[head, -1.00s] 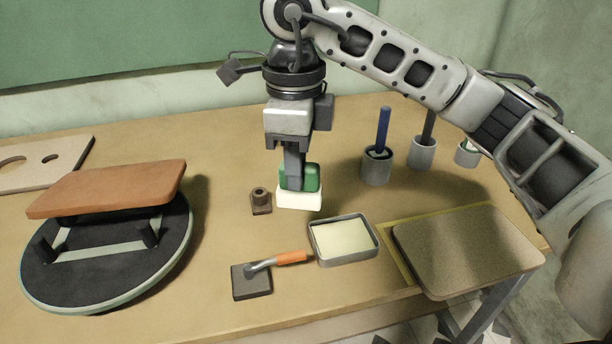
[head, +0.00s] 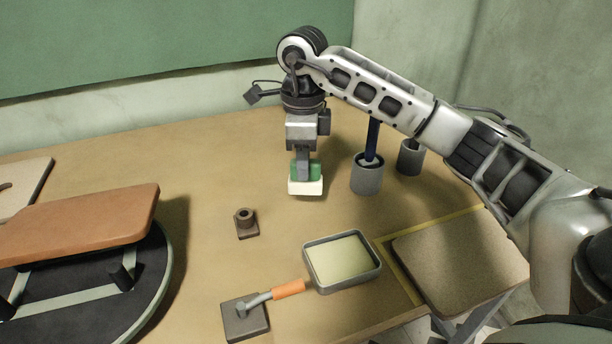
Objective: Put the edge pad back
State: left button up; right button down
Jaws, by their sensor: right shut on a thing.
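The edge pad (head: 306,186), a block with a green top part and a white lower part, is in my right gripper (head: 303,170). The gripper points down and is shut on the green part. The pad is over the back middle of the table; I cannot tell whether it touches the top. A small dark holder with a round upright socket (head: 244,220) stands to the left and nearer. My left gripper is not in view.
A tray with a pale filling (head: 342,262) and an orange-handled tool (head: 289,289) on a dark block lie in front. Grey cups (head: 367,178) stand right of the pad. A brown curved board (head: 80,222) on a round stand is at left. A tan board (head: 460,258) lies at right.

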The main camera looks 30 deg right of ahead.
jog(key=shift+w+d+f, duration=0.25)
jog(key=shift+d+f, duration=0.15)
jog(key=shift+f, duration=0.15)
jog(key=shift+w+d+f, duration=0.1)
jog(key=shift+d+f, duration=0.05)
jog(key=shift+f, duration=1.85)
jog(key=c, duration=1.2)
grip_release()
jog(key=shift+r, duration=0.1)
notch_tip(320, 180, up, 12)
jog(key=shift+r+p, duration=0.15)
jog(key=shift+p, duration=0.3)
